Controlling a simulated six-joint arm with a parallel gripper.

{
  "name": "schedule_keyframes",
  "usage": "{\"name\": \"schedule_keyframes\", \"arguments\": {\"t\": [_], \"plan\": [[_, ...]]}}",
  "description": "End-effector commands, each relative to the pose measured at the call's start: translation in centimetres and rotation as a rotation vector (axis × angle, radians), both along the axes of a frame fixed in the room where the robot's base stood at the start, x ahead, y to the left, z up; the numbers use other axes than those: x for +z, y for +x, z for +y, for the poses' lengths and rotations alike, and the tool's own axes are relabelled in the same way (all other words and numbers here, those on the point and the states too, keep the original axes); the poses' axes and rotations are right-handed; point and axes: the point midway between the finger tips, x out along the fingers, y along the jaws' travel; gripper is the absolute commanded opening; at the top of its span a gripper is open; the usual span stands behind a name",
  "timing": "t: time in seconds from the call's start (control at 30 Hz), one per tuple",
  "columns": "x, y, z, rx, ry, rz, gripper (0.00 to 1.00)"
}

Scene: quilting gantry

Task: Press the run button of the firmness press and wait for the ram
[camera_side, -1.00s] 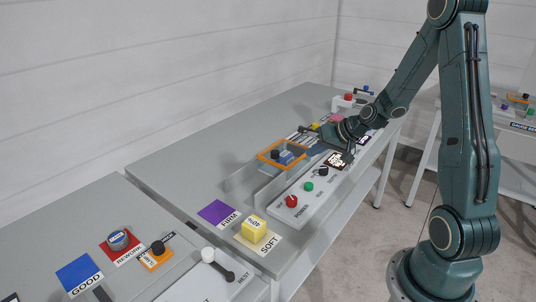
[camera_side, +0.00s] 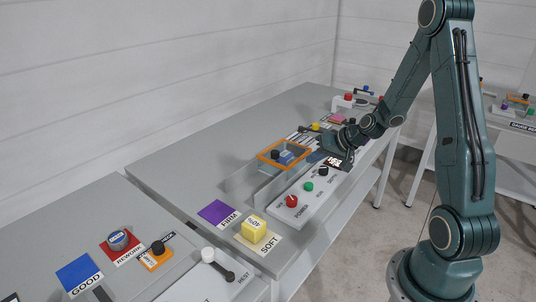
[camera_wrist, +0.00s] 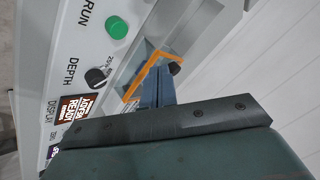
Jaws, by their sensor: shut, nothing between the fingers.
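The firmness press has a pale control panel (camera_side: 299,212) with a red power knob (camera_side: 291,201), a green run button (camera_side: 309,186) and a black depth knob (camera_side: 323,171). In the wrist view the green run button (camera_wrist: 116,27) is uncovered at upper left, above the depth knob (camera_wrist: 96,77) and the display (camera_wrist: 75,107), whose text is hard to read. An orange frame (camera_side: 262,154) with a black knob stands behind the panel, with something blue inside. My gripper (camera_side: 317,154) is shut and empty, beyond the run button near the display end. Its fingers (camera_wrist: 156,88) overlap the orange frame in the wrist view.
A yellow block (camera_side: 254,229) sits on the SOFT card, beside the purple FIRM card (camera_side: 217,213). A red power knob stands at the panel's near end. The near table holds REWORK and GOOD cards and a lever (camera_side: 220,268). Bare tabletop lies left of the press.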

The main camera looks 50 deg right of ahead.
Motion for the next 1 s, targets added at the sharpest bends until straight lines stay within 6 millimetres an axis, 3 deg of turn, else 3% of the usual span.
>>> {"name": "schedule_keyframes", "arguments": {"t": [0.5,1.0], "plan": [[-5.2,0.0,0.0,-0.001,0.003,0.002,0.0],[-6.5,0.0,0.0,-0.001,-0.001,0.0,0.0]]}}
